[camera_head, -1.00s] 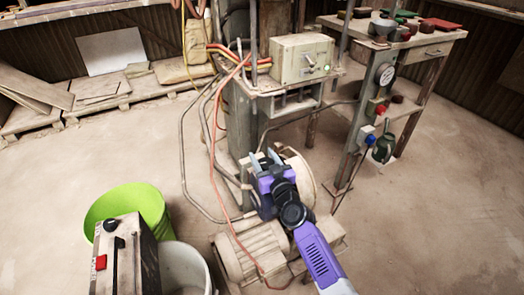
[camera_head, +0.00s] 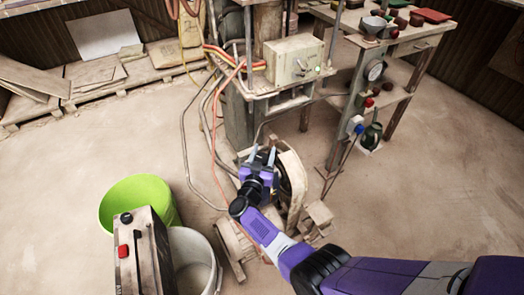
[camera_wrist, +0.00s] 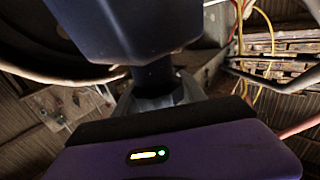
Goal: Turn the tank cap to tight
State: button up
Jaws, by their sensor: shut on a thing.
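My gripper (camera_head: 259,157) is in front of the wheel of the press machine, below the control box, with its light grey fingers pointing up and away. In the wrist view, the fingers (camera_wrist: 157,96) close around a dark, narrow thing, likely the tank cap (camera_wrist: 153,74). A large dark blue body (camera_wrist: 120,25) joins it above and fills the top of that view. The cap's top and any marking are hidden, so I cannot tell how far it is turned. In the head view my gripper hides what it holds.
A motor and a pale wheel guard (camera_head: 293,182) are close beside my gripper. The control box (camera_head: 297,60) stands above on a shelf, with cables hanging left of it. A green bucket (camera_head: 138,203) and a white bucket (camera_head: 196,262) stand lower left.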

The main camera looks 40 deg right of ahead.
jog(key=m+g+b, duration=0.1)
jog(key=m+g+h+b, duration=0.1)
jog(key=g+b, duration=0.1)
jog(key=m+g+h+b, duration=0.1)
jog(key=g, duration=0.1)
jog(key=shift+s+d+f+m+b, duration=0.15)
jog(key=shift+s+f+m+b, duration=0.1)
jog(key=shift+m+b, duration=0.15)
jog(key=m+g+b, duration=0.1)
jog(key=g+b, duration=0.1)
jog(key=m+g+b, duration=0.1)
jog(key=g+b, duration=0.1)
jog(key=b, duration=0.1)
jog(key=shift+s+r+m+g+h, duration=0.1)
jog(key=shift+s+m+g+h, duration=0.2)
jog(key=shift+s+m, duration=0.1)
jog(key=shift+r+g+b, duration=0.1)
jog(key=shift+g+b, duration=0.3)
jog(key=shift+b, duration=0.15)
jog(key=shift+s+r+m+g, duration=0.15)
jog(key=shift+m+g, duration=0.15)
jog(key=shift+m, duration=0.1)
jog(key=o, duration=1.4)
jog(key=shift+w+a+b, duration=0.2)
jog(key=shift+a+b, duration=0.05)
jog(key=shift+a, duration=1.7)
jog(key=shift+w+a+b, duration=0.2)
jog(key=shift+a+b, duration=0.05)
jog(key=shift+a, duration=1.65)
